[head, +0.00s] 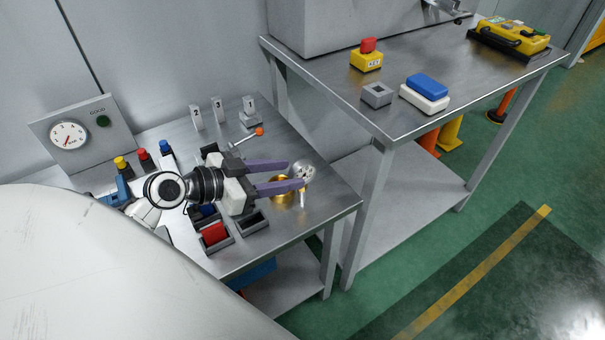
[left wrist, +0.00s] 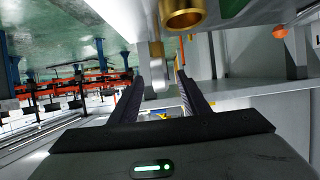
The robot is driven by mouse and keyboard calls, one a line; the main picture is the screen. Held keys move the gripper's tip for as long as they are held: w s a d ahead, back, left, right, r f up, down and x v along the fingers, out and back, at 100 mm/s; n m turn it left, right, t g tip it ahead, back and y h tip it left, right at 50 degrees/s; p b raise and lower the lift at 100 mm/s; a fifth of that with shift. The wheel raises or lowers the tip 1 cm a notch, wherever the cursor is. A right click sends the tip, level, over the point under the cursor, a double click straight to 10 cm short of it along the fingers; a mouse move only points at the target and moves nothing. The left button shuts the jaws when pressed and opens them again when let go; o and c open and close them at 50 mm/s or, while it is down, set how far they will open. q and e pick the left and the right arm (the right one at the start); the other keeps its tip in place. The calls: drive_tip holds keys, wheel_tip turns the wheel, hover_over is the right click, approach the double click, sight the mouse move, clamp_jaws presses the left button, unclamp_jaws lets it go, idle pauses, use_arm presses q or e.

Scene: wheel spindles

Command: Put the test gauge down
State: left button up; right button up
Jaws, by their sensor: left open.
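My left gripper (head: 297,174) reaches in from the left over the low bench, its two purple fingers apart. At its fingertips is a small pale piece with a dotted round head (head: 304,171) and a thin stem (head: 303,197), which appears to be the test gauge. In the left wrist view a grey rod (left wrist: 157,66) shows between the spread fingers; I cannot tell whether either finger touches it. A brass ring (head: 281,190) is close beside the fingertips, partly hidden by the lower finger; it also shows in the left wrist view (left wrist: 184,14). My right gripper is not in view.
A dial box (head: 69,135) stands at the bench's back left. Numbered stands (head: 218,109) and an orange-tipped lever (head: 258,132) are behind the gripper. A bin with a red block (head: 214,233) is in front. The higher table (head: 440,70) stands to the right.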

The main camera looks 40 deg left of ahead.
sight(302, 172)
use_arm(q)
drive_tip(key=x, duration=0.5)
drive_tip(key=shift+w+f+p, duration=0.1)
drive_tip(key=shift+f+p, duration=0.1)
drive_tip(key=shift+p, duration=0.2)
clamp_jaws()
